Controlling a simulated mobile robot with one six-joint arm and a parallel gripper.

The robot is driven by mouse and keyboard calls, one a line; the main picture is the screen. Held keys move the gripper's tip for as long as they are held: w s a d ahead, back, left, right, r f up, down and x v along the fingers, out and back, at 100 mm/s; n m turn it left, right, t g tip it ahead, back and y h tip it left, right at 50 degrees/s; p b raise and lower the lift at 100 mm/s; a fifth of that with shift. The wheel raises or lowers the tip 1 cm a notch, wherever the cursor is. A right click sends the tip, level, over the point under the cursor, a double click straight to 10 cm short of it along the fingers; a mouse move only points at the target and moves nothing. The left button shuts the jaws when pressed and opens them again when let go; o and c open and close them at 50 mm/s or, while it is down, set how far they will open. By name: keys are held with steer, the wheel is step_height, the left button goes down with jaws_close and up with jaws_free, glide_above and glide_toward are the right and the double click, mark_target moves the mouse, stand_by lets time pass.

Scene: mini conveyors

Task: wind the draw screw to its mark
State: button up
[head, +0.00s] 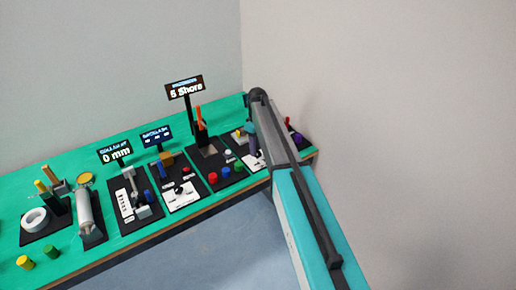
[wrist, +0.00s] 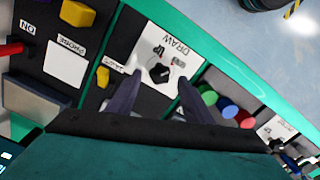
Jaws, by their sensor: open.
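The draw screw (wrist: 159,73) is a small black knob on a white plate (wrist: 150,45) lettered DRAW, seen upside down in the wrist view. A small grey piece with a touch of red lies beside the knob; its reading is too small to tell. My gripper (wrist: 160,79) is open, with one dark finger on each side of the knob. Whether either finger touches it I cannot tell.
Green, blue and red buttons (wrist: 228,111) stand close to the right of the plate in the wrist view. A yellow block (wrist: 103,77) and a PROBE label (wrist: 65,62) lie to its left. Several other devices line the green bench (head: 120,240), with signs reading 0 mm and 5 Shore.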

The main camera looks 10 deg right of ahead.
steer(key=shift+f+p, duration=0.3)
steer(key=shift+f, duration=0.85)
steer(key=c, duration=1.1)
steer(key=shift+o, duration=0.3)
steer(key=shift+m+b, duration=0.45)
steer(key=shift+m, duration=0.05)
steer(key=shift+f+m+b, duration=0.1)
steer(key=shift+m+b, duration=0.8)
steer(key=shift+m, duration=0.3)
steer(key=shift+m+b, duration=1.15)
steer(key=shift+m, duration=1.35)
